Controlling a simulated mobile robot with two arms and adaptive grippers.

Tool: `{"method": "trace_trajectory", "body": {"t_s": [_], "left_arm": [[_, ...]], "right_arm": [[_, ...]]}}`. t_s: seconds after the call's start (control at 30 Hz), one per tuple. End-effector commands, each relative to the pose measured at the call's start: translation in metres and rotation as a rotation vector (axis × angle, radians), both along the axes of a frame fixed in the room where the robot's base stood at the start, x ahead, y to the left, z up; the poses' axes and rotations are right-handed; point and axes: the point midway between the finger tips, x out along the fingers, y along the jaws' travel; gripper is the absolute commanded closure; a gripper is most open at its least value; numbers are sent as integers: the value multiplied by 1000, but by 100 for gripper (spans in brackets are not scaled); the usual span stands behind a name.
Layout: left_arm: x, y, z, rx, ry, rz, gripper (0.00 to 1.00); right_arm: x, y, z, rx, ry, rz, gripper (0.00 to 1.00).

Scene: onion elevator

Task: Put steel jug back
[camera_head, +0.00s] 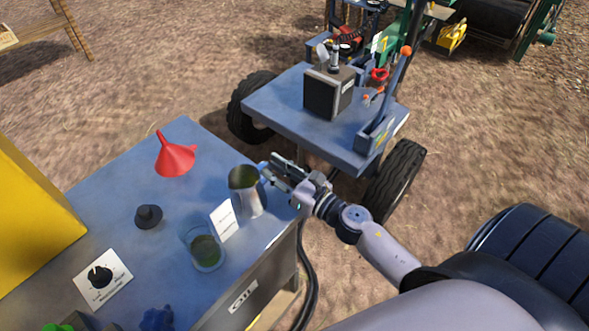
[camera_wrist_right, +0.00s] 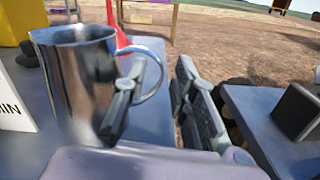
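The steel jug (camera_head: 247,196) stands upright on the blue bench top near its right edge, with a dark olive tone inside its mouth. In the right wrist view the jug (camera_wrist_right: 80,75) shows large at left, its looped handle (camera_wrist_right: 158,78) facing my fingers. My right gripper (camera_head: 271,168) is at the handle side of the jug, fingers apart. In the wrist view one finger overlaps the jug and handle and the other is to the right, with a gap between them (camera_wrist_right: 160,95). Whether a finger touches the handle I cannot tell. My left gripper is not in view.
On the bench (camera_head: 110,190) are a red funnel (camera_head: 174,157), a glass beaker (camera_head: 206,252), a white card (camera_head: 224,220), a black knob-like piece (camera_head: 148,216) and a yellow box (camera_head: 30,225). A blue wheeled cart (camera_head: 275,105) stands beyond the bench.

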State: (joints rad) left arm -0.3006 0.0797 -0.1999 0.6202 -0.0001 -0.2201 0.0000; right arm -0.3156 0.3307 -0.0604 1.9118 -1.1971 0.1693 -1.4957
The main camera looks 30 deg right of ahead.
Motion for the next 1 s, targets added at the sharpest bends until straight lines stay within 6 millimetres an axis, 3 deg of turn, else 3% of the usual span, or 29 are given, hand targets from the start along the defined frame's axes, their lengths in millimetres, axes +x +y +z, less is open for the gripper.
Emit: {"method": "trace_trajectory", "body": {"t_s": [0.2,0.47,1.0], "left_arm": [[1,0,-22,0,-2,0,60],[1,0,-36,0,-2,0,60],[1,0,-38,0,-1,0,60]], "right_arm": [[-46,-15,-6,0,3,0,75],[-84,-29,-4,2,2,-1,75],[-93,-32,0,0,0,1,75]]}}
